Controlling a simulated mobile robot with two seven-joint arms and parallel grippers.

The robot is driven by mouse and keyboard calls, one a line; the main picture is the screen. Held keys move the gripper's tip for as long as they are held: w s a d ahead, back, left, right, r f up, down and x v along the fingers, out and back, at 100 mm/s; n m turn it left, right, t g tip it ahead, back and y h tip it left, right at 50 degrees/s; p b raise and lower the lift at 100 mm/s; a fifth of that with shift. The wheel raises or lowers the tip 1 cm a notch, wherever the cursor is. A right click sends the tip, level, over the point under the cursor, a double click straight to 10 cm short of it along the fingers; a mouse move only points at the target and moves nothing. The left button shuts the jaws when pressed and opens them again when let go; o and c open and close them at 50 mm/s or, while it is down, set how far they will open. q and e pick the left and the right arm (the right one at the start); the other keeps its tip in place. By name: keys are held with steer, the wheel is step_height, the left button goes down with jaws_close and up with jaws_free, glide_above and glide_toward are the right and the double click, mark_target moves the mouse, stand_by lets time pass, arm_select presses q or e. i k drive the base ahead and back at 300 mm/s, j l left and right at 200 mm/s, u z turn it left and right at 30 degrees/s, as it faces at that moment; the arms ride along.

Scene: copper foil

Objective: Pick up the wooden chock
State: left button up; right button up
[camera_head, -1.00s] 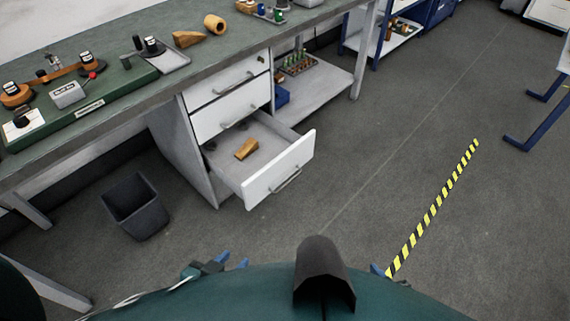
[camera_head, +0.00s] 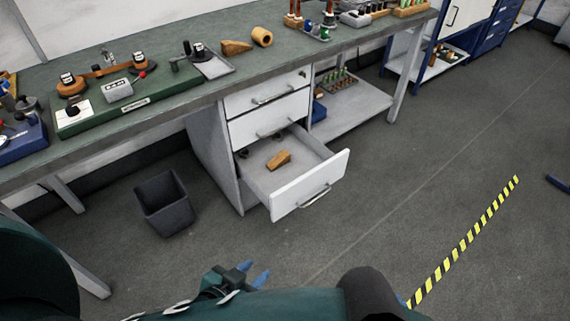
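A wooden wedge-shaped chock (camera_head: 279,160) lies on the floor of the open bottom drawer (camera_head: 256,185). A second, similar wooden wedge (camera_head: 236,47) lies on the green workbench top. My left gripper (camera_head: 254,273) is low in the view, in front of and below the drawer. Its blue fingertips show apart with nothing between them. It is well clear of both wedges. Of my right gripper only a small blue bit (camera_head: 404,301) shows at the bottom edge; the rest is hidden behind my body.
The drawer's white front panel (camera_head: 311,186) sticks out into the room. A dark bin (camera_head: 166,203) stands left of the drawers. The bench (camera_head: 215,86) holds a wooden cylinder (camera_head: 262,37) and telegraph-like devices. Open floor with a yellow-black stripe (camera_head: 464,243) lies to the right.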

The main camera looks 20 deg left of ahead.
mark_target(283, 158)
steer(key=i+l+z, duration=0.25)
steer(key=i+l, duration=0.15)
steer(key=i+l+z, duration=0.3)
steer(key=i, duration=0.15)
steer(key=i+l+z, duration=0.25)
steer(key=i, duration=0.25)
steer(key=i+z, duration=0.25)
steer(key=i, duration=0.2)
steer(key=i+u, duration=0.25)
steer(key=i, duration=0.2)
steer(key=i+l+u, duration=0.25)
steer(key=i, duration=0.2)
steer(key=i+l+u, duration=0.25)
steer(key=i, duration=0.25)
steer(key=i+u, duration=0.15)
steer(key=u, duration=0.25)
steer(key=i+u, duration=0.15)
steer(key=u, duration=0.25)
steer(key=i+u, duration=0.15)
steer(key=u, duration=0.25)
steer(key=i+l+u, duration=0.15)
steer(key=u, duration=0.25)
steer(key=i+l+u, duration=0.15)
steer(key=u, duration=0.25)
steer(key=i+l+u, duration=0.2)
steer(key=u, duration=0.15)
steer(key=i+l+u, duration=0.15)
steer(key=u, duration=0.25)
steer(key=i+j, duration=0.15)
steer(key=i, duration=0.35)
